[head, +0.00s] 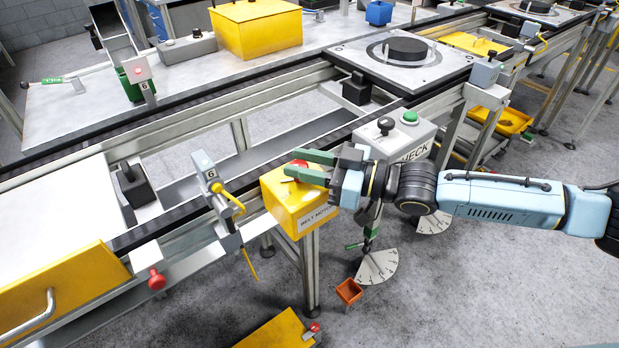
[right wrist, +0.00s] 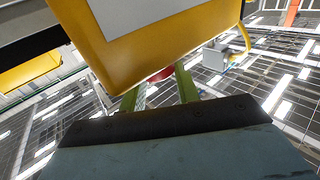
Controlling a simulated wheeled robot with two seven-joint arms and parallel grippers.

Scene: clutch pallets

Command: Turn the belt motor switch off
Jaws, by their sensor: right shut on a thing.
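The belt motor box (head: 283,205) is a yellow box with a white "BELT MOTOR" label, fixed at the front of the conveyor frame. A red switch knob (head: 299,163) shows at its top, partly hidden by my gripper. My right gripper (head: 296,164) reaches in from the right, its green fingers shut on the red knob. In the right wrist view the red knob (right wrist: 162,75) shows between the two green fingers, below the yellow box (right wrist: 150,35). The knob's exact setting cannot be told. My left gripper is not in view.
A grey box (head: 405,140) marked "CHECK", with a black knob and a green button, stands just behind my right arm. A post marked 6 with a yellow lever (head: 228,196) stands left of the motor box. A small orange bin (head: 348,291) is below.

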